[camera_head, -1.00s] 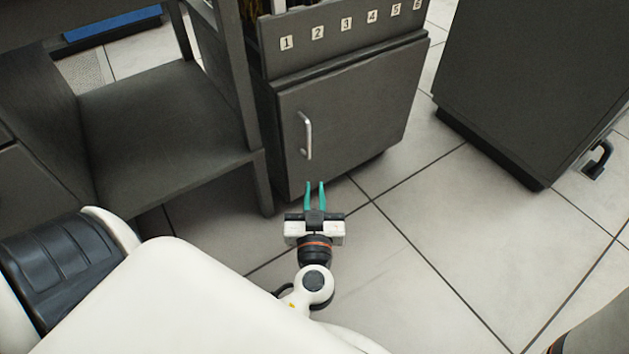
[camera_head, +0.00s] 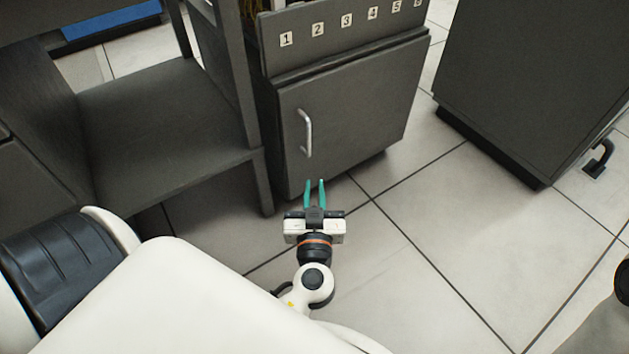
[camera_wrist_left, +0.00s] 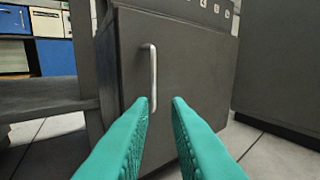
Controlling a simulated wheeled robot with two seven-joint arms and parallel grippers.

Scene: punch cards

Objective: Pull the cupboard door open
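The cupboard door (camera_head: 355,120) is a dark grey panel, shut flush in its cabinet, with a silver vertical bar handle (camera_head: 306,134) near its left edge. My left gripper (camera_head: 315,182) has teal fingers, open and empty, just below and in front of the handle in the head view. In the left wrist view, the gripper (camera_wrist_left: 161,100) points at the door (camera_wrist_left: 190,70). The handle (camera_wrist_left: 153,75) stands ahead, slightly left of the gap's middle, and no contact shows. My right gripper is not in view.
A dark desk with a low shelf (camera_head: 165,130) stands left of the cupboard. Another dark cabinet (camera_head: 530,90) stands at the right, with a black hooked part (camera_head: 599,158) beside it. Numbered labels (camera_head: 346,21) line the cupboard top. Tiled floor (camera_head: 430,240) in front is clear.

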